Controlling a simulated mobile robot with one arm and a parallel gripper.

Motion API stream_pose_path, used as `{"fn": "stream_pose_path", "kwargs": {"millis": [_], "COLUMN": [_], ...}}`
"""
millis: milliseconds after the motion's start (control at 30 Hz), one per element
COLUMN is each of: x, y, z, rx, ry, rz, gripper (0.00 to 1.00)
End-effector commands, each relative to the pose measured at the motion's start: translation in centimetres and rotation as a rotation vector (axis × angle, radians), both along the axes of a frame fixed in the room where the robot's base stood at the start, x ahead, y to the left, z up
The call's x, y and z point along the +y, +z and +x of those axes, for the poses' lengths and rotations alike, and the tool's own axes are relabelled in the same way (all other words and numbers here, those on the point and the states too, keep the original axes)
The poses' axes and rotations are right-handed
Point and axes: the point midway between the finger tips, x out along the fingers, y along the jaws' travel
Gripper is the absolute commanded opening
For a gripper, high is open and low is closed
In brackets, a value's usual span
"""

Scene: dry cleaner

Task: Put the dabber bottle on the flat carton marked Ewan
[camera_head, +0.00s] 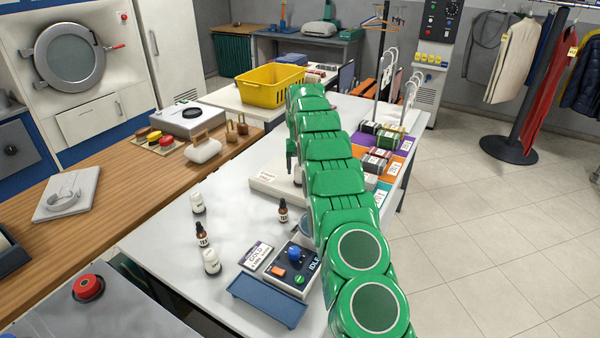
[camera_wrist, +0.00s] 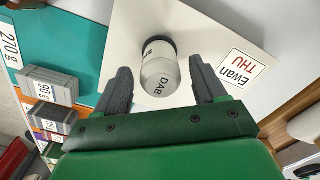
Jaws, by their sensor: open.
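The dabber bottle (camera_wrist: 158,80) is white with a dark cap and the letters DAB. In the wrist view it appears to rest on the flat white carton (camera_wrist: 205,20), whose label reads Ewan THU. My gripper (camera_wrist: 160,66) is open, with one finger on each side of the bottle and a visible gap on both sides. In the head view the carton (camera_head: 262,187) lies on the white table, partly hidden behind my green arm. A sliver of the bottle (camera_head: 297,176) shows there beside the arm. Whether its base sits fully flat is hard to tell.
Other white bottles (camera_head: 211,262) and brown bottles (camera_head: 202,234) stand on the white table's left side. A control box (camera_head: 291,268) and blue tray (camera_head: 267,301) are at the near edge. Labelled blocks (camera_wrist: 54,84) lie on coloured mats beside the carton. A yellow basket (camera_head: 270,88) stands behind.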

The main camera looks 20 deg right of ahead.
Motion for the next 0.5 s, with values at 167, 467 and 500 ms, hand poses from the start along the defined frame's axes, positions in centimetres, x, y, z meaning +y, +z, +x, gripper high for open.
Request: {"fn": "stream_pose_path", "kwargs": {"millis": [167,467,500], "x": [0.0,0.0,0.0], "y": [2.9,5.0,5.0], "z": [0.1,0.1,0.1], "rx": [-0.004,-0.002,-0.002], "ry": [0.000,0.000,0.000], "rz": [-0.001,0.000,0.000], "gripper": [0.71,0.71,0.71]}}
